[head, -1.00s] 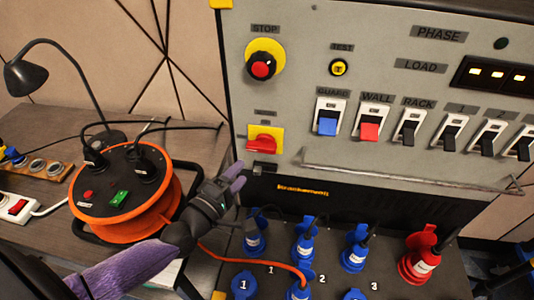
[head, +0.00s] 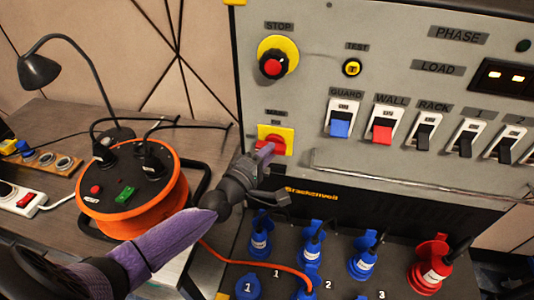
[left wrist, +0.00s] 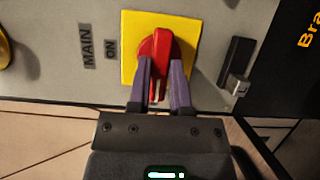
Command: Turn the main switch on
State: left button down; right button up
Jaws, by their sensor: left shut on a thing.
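The main switch has a red handle (head: 270,137) on a yellow plate (head: 289,133) at the lower left of the grey panel. The handle lies sideways in the head view. In the left wrist view, the red handle (left wrist: 160,48) stands between the two purple fingers over the yellow plate (left wrist: 130,35). The small "ON" label (left wrist: 111,48) is beside the plate, next to the "MAIN" label (left wrist: 86,46). My left gripper (head: 263,151) is shut on the handle and hides part of it. My right gripper is not in view.
Above are the red STOP button (head: 272,67) and the TEST button (head: 352,67). Rocker switches sit to the right, over a metal rail (head: 400,183). Blue and red plugs stand below. An orange cable reel (head: 130,190) and a lamp (head: 38,70) are on the left table.

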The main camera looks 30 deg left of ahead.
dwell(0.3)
pick_arm(q)
jog(key=shift+w+d+r+m+g+y+p, duration=0.15)
jog(key=shift+m+g+y+p, duration=0.75)
jog(key=shift+m+p, duration=1.6)
jog(key=shift+s+d+r+m+g+y+p, duration=0.15)
jog(key=shift+m+g+y+p, duration=0.75)
jog(key=shift+m+p, duration=1.6)
jog(key=shift+w+d+r+m+g+y+p, duration=0.15)
jog(key=shift+m+g+y+p, duration=0.45)
jog(key=shift+m+y+p, duration=1.75)
jog(key=shift+n+h+p, duration=0.55)
jog(key=shift+h+p, duration=0.4)
jog(key=shift+h, duration=0.1)
jog(key=c, duration=0.5)
grip_release()
jog(key=shift+c, duration=0.2)
